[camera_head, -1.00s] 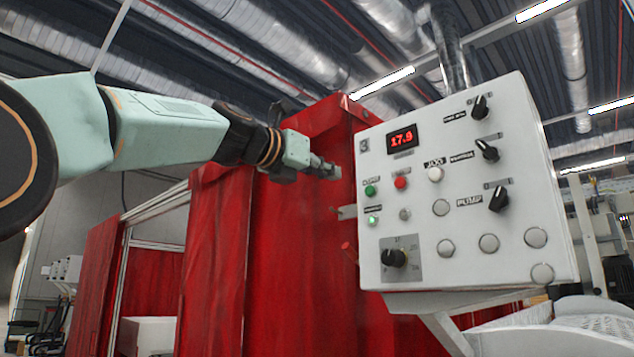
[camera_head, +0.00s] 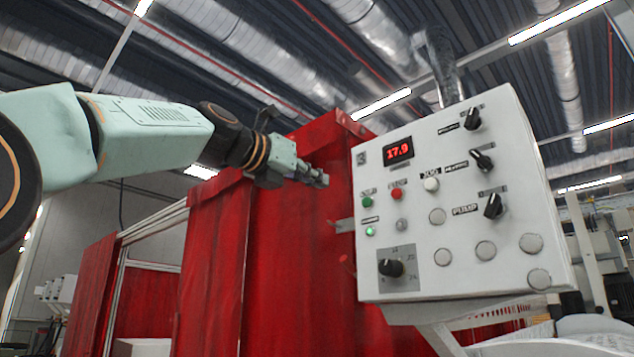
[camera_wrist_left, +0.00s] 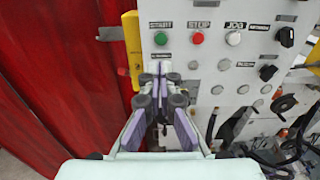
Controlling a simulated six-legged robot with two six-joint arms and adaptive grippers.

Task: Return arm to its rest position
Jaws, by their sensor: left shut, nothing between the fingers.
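My left arm comes in from the left in the head view. Its gripper (camera_head: 318,179) is shut and empty, in front of the red curtain and left of the control panel (camera_head: 450,280). It is apart from the panel's face. In the left wrist view the closed fingers (camera_wrist_left: 160,72) point toward the panel (camera_wrist_left: 212,75), near its left edge and below the green START button (camera_wrist_left: 159,38). The red STOP button (camera_wrist_left: 197,38) and white JOG button (camera_wrist_left: 233,38) are beside it. The display (camera_head: 398,151) reads 17.9. My right gripper is not in view.
Red curtains (camera_head: 290,260) hang behind and left of the panel. A yellow bar (camera_wrist_left: 132,50) stands along the panel's left edge in the wrist view. Black knobs (camera_head: 473,118) stick out of the panel. Cables and handles show at the lower right of the wrist view.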

